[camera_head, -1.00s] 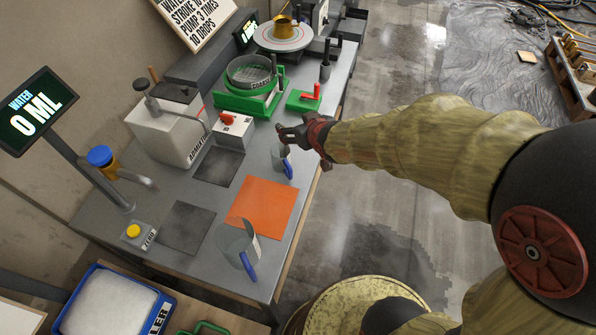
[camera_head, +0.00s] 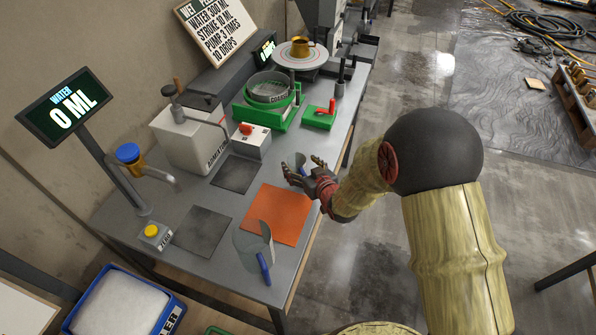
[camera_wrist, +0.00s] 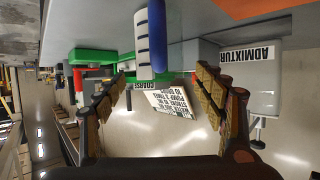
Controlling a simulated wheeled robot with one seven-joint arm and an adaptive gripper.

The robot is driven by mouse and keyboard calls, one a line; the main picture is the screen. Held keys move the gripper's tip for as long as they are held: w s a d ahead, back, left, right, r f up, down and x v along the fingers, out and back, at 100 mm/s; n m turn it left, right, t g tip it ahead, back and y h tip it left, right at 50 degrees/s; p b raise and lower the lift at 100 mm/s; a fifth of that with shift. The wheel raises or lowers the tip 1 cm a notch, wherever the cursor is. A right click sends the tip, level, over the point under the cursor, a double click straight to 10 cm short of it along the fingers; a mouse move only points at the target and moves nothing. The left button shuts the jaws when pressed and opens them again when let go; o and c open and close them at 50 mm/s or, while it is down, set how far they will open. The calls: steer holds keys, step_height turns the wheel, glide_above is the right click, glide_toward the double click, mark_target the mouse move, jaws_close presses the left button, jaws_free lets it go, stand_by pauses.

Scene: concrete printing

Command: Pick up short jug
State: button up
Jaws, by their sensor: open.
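A small clear jug with a blue handle (camera_head: 301,159) stands near the table's right edge, behind the orange mat. My gripper (camera_head: 299,172) is right at it and hides part of it. In the wrist view the picture is upside down. The jug's blue handle (camera_wrist: 157,38) and marked clear wall (camera_wrist: 142,50) show at the top, between and beyond the two open fingers (camera_wrist: 160,85). The fingers look apart from it; whether either touches is not clear. A larger clear jug with a blue handle (camera_head: 254,244) stands at the table's front.
The orange mat (camera_head: 275,215) lies between the jugs. Dark mats (camera_head: 203,231) lie to the left. A white admixture tank (camera_head: 188,138), green sieve stand (camera_head: 268,105) and red-handled green device (camera_head: 320,116) stand behind. The floor right of the table is open.

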steer(key=shift+x, duration=1.45)
steer(key=shift+c, duration=1.4)
steer(key=shift+r, duration=0.1)
steer(key=c, duration=1.1)
